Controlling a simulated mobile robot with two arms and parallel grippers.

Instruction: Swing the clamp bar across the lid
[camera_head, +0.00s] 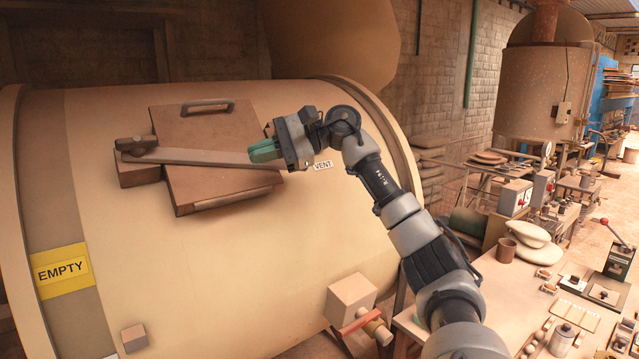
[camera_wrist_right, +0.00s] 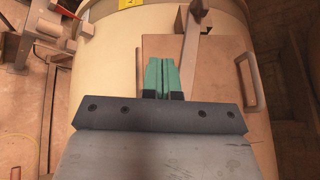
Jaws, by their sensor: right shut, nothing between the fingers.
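The brown lid (camera_head: 225,192) lies on the curved top of the large cream drum, with a handle (camera_head: 207,105) near its far edge. The clamp bar (camera_head: 195,155), a flat grey strip, runs from a pivot block (camera_head: 137,174) at the lid's left side across the lid to the right. My right gripper (camera_head: 264,152) is shut and empty, its green fingers by the bar's free end. In the right wrist view the fingers (camera_wrist_right: 160,76) are close beside the bar (camera_wrist_right: 192,50); I cannot tell whether they touch. The gripper hides the bar's end there. My left gripper is not in view.
The cream drum (camera_head: 220,270) carries a yellow EMPTY label (camera_head: 62,270) and a VENT tag (camera_head: 323,165). A box with a red-handled valve (camera_head: 360,320) is at the drum's lower right. A cluttered workbench (camera_head: 500,285) stands to the right.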

